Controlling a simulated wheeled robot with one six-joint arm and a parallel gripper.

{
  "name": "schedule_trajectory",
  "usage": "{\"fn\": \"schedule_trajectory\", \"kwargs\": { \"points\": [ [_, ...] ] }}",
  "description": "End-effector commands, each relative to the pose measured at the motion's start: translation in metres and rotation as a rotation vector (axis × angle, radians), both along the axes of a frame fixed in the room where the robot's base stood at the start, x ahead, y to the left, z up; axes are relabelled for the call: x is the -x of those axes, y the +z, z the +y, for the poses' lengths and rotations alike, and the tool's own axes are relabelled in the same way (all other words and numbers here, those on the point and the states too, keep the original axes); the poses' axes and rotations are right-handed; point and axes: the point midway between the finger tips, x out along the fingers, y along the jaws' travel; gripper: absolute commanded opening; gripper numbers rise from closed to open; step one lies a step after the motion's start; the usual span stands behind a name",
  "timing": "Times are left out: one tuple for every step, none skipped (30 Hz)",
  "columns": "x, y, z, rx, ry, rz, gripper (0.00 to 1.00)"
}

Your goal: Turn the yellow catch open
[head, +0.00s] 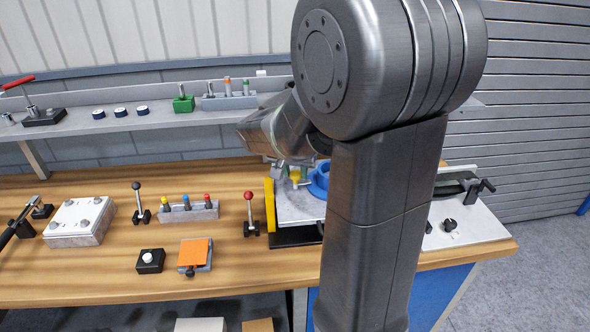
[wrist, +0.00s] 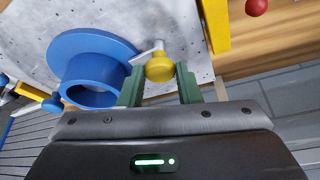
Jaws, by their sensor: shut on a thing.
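The yellow catch (wrist: 160,68) is a round knob with a pale pointed arm reaching left. The tip of this arm lies over or against the rim of a blue flanged ring (wrist: 85,50) on a grey plate (wrist: 195,75). My gripper (wrist: 160,82) is shut on the yellow knob, with one green finger on each side. In the head view the blue ring (head: 319,183) is partly hidden behind my arm, and the catch (head: 295,176) shows only as a small yellow patch under my gripper (head: 287,172).
A blue knob (wrist: 52,105) with its own arm sits on the ring's other side. A yellow bar (head: 270,205) edges the plate. A red-topped lever (head: 248,212) stands close on the left. Other fixtures, such as an orange plate (head: 195,252), stand farther left.

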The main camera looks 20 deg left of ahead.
Motion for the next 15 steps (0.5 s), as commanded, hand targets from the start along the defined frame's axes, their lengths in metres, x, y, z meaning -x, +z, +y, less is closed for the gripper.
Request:
{"fn": "schedule_trajectory", "kwargs": {
  "points": [
    [0.0,0.0005,-0.0004,-0.001,0.016,0.0,0.08],
    [0.0,0.0006,-0.0007,-0.001,0.03,0.0,0.08],
    [-0.0002,0.0008,-0.001,0.0,0.051,0.0,0.08],
    [-0.0003,0.0009,-0.0012,-0.001,0.068,-0.001,0.08],
    [-0.0004,0.0009,-0.0013,-0.002,0.086,-0.001,0.08],
    [-0.0006,0.0012,-0.0018,-0.002,0.114,-0.001,0.08],
    [-0.0006,0.0013,-0.0021,-0.002,0.137,-0.001,0.08],
    [-0.0006,0.0014,-0.0023,-0.002,0.161,0.0,0.08],
    [-0.0009,0.0016,-0.0024,-0.002,0.194,-0.001,0.08],
    [-0.0009,0.0017,-0.0025,-0.003,0.221,0.0,0.08],
    [-0.0012,0.0019,-0.0029,-0.002,0.25,-0.001,0.08],
    [-0.0014,0.0019,-0.0034,-0.002,0.285,-0.001,0.08],
    [-0.0015,0.002,-0.0036,-0.002,0.314,0.0,0.08],
    [-0.0018,0.0021,-0.0037,-0.003,0.342,0.0,0.08],
    [-0.0019,0.0021,-0.0037,-0.003,0.379,0.0,0.08]
  ]
}}
